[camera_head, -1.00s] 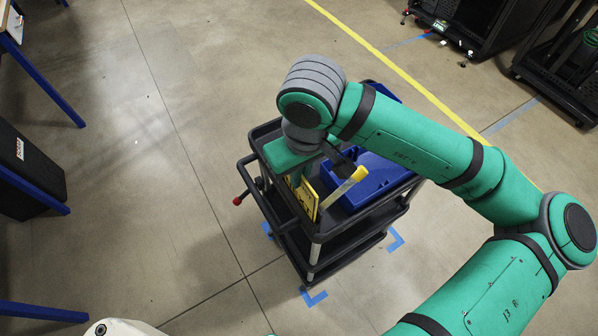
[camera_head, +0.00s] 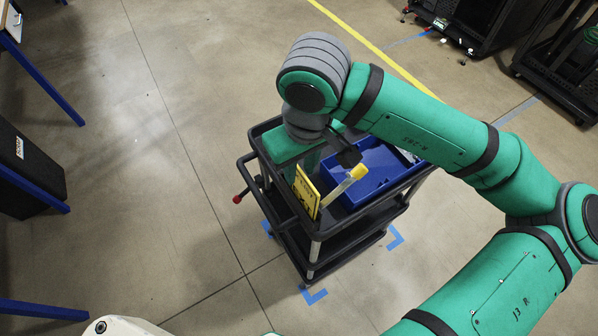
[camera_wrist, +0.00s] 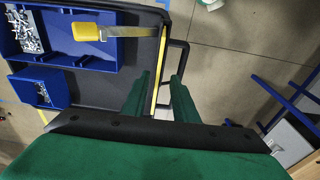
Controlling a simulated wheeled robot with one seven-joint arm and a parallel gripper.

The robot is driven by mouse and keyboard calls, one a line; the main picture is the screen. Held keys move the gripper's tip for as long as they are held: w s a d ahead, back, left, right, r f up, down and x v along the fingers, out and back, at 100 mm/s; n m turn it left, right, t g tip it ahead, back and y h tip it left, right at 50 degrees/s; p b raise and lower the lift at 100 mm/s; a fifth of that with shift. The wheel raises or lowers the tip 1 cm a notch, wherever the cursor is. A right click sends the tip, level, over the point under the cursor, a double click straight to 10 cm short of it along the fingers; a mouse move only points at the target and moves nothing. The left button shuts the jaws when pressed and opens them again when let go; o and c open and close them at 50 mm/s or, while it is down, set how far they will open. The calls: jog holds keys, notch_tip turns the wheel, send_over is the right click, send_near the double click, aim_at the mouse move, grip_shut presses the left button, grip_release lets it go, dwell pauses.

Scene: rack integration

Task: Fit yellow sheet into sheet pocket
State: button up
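The yellow sheet (camera_head: 308,191) stands on edge along the front-left side of the cart's top tray, with dark markings on its face. In the wrist view the yellow sheet (camera_wrist: 163,62) shows edge-on as a thin strip. My gripper (camera_head: 303,170) is above the tray at the sheet's far end, pointing down. In the wrist view my gripper (camera_wrist: 162,76) is open, its green fingers on either side of the sheet's line with gaps. I cannot tell how far the fingers overlap the sheet. I cannot make out a sheet pocket.
The black cart (camera_head: 318,235) holds a blue bin (camera_head: 378,170) beside the sheet. A yellow-handled tool (camera_head: 357,172) rests across the tray between them, its handle over the bin. The wrist view shows small metal parts in blue bins (camera_wrist: 62,68). Open floor surrounds the cart.

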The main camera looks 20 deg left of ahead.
aim_at(302, 191)
notch_tip(302, 191, up, 7)
jog(key=shift+s+d+r, duration=0.15)
jog(key=shift+s+d, duration=0.15)
jog(key=shift+d, duration=0.05)
dwell(0.5)
